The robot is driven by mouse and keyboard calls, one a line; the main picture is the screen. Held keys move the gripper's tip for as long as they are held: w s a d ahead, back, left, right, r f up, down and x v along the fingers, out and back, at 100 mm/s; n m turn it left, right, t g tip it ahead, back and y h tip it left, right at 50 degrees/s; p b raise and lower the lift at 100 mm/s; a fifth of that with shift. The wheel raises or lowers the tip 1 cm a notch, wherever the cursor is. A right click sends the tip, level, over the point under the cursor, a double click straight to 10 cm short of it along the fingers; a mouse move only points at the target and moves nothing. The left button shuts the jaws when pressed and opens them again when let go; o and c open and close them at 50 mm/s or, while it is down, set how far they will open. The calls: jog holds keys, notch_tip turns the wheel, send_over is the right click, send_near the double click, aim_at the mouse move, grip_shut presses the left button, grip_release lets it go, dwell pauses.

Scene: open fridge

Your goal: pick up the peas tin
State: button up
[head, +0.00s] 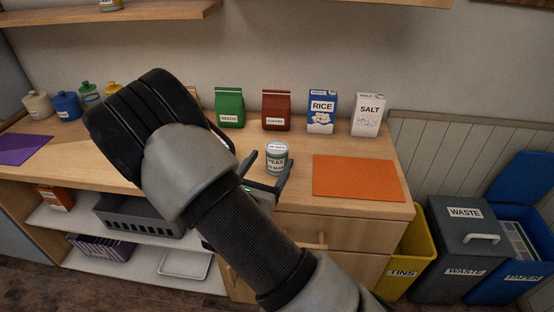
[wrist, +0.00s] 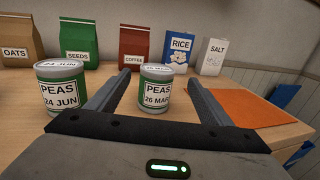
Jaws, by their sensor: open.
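Two green-and-white peas tins stand upright on the wooden counter in the wrist view. One tin (wrist: 156,92), its label partly readable as "26 MA", stands between the finger lines of my gripper (wrist: 157,80). The other tin (wrist: 62,92), marked "24 JUN", stands outside the left finger. In the head view a peas tin (head: 277,160) shows beside my gripper (head: 267,170), with the fingers either side of it. My gripper is open, and no finger visibly presses on a tin. My arm hides much of the counter left of it in the head view.
Behind the tins stand oats (wrist: 20,40), seeds (head: 229,107), coffee (head: 276,110), rice (head: 322,112) and salt (head: 368,114) packs. An orange mat (head: 358,178) lies flat to the right. Waste bins (head: 465,250) stand beyond the counter's right end.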

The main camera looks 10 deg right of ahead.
aim_at(277, 147)
jog(key=shift+a+f+b+x, duration=0.1)
jog(key=shift+b+x, duration=0.1)
jog(key=shift+x, duration=1.55)
jog(key=shift+a+f+b+x, duration=0.1)
jog(key=shift+a+b+x, duration=0.05)
jog(key=shift+x, duration=1.65)
jog(key=shift+w, duration=0.15)
jog(key=c, duration=1.5)
notch_tip(277, 147, up, 10)
jog(key=shift+r+p, duration=0.1)
jog(key=shift+p, duration=0.95)
jog(key=shift+d, duration=0.1)
